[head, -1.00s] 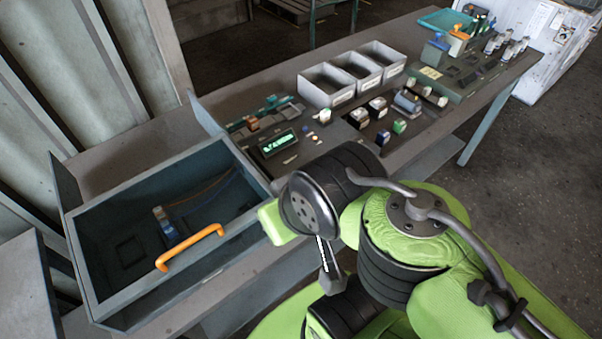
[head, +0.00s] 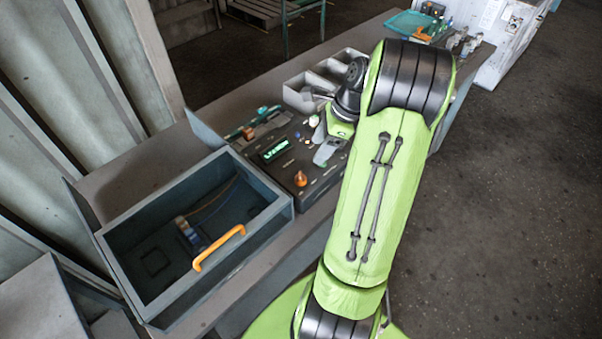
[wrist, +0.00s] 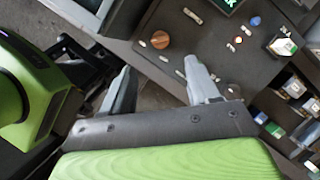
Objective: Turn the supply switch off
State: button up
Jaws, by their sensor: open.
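A dark control panel (head: 318,180) carries a green-lit display (head: 275,150), an orange-brown rotary knob (head: 300,178) and several small buttons and toggles. I cannot read which control is the supply switch. In the wrist view the knob (wrist: 160,40) lies beyond the fingertips, the display (wrist: 228,4) is at the top edge, and a white switch with a green mark (wrist: 283,45) is at the right. My gripper (wrist: 162,72) is open and empty, its two grey fingers spread over the panel's near edge. In the head view my gripper (head: 325,148) is over the panel, partly hidden by my arm.
An open blue-grey box (head: 185,300) with an orange handle (head: 218,248) stands left of the panel. Grey bins (head: 305,95) stand behind it. My arm hides much of the bench's right part. A white cabinet (head: 505,45) stands at the far right.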

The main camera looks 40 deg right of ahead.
aim_at(301, 175)
jog(key=b+x, duration=0.1)
jog(key=x, duration=1)
jog(key=shift+f+b, duration=0.35)
jog(key=shift+b, duration=0.05)
jog(key=shift+c, duration=0.2)
jog(key=c, duration=1)
